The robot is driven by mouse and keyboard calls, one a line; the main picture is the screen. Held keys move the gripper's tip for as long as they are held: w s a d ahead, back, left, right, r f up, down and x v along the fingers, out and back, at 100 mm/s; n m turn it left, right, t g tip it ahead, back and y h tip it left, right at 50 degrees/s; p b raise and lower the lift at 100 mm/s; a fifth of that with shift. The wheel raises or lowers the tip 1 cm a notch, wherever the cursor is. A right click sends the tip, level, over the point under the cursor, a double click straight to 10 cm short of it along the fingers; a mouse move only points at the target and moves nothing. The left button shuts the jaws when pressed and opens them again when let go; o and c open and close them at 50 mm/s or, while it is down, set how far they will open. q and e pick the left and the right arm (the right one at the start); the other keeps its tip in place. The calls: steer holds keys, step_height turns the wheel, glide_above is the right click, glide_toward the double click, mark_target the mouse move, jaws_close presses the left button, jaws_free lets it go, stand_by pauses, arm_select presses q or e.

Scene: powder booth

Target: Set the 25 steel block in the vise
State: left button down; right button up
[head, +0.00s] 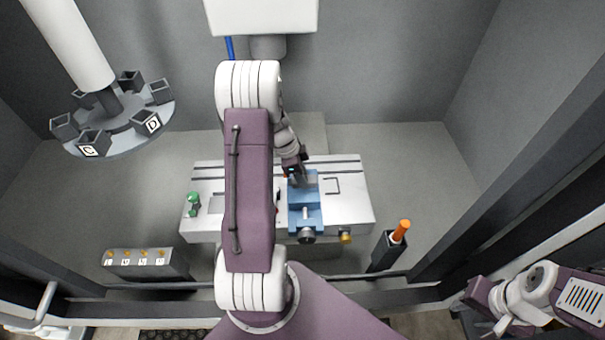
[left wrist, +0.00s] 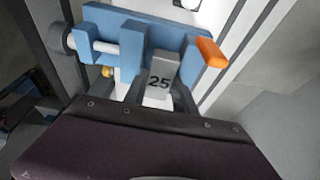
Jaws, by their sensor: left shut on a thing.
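The blue vise (head: 308,213) sits on the white machine table, its screw and round knob toward the front. It also fills the upper part of the left wrist view (left wrist: 190,40). My left gripper (head: 297,172) is over the back of the vise. In the left wrist view it is shut on the grey steel block marked 25 (left wrist: 161,72). The block stands beside a blue jaw (left wrist: 130,55), in the vise's opening; I cannot tell whether it touches the vise floor. My right gripper (head: 502,322) is at the lower right, away from the vise, its fingers unclear.
The white table (head: 350,205) also bears a green object (head: 193,204) at left and a brass knob (head: 346,237). An orange-handled item stands in a dark holder (head: 386,252). A carousel with lettered cups (head: 120,125) is at upper left. A spindle head (head: 262,15) hangs above.

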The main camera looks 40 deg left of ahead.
arm_select(q)
steer(key=shift+s+r, duration=0.1)
steer(key=shift+s, duration=0.3)
steer(key=shift+w+b, duration=0.35)
steer(key=shift+w, duration=0.1)
steer(key=shift+s, duration=0.1)
arm_select(e)
steer(key=shift+s+f, duration=0.2)
steer(key=shift+f, duration=0.1)
arm_select(q)
steer(key=shift+s, duration=0.1)
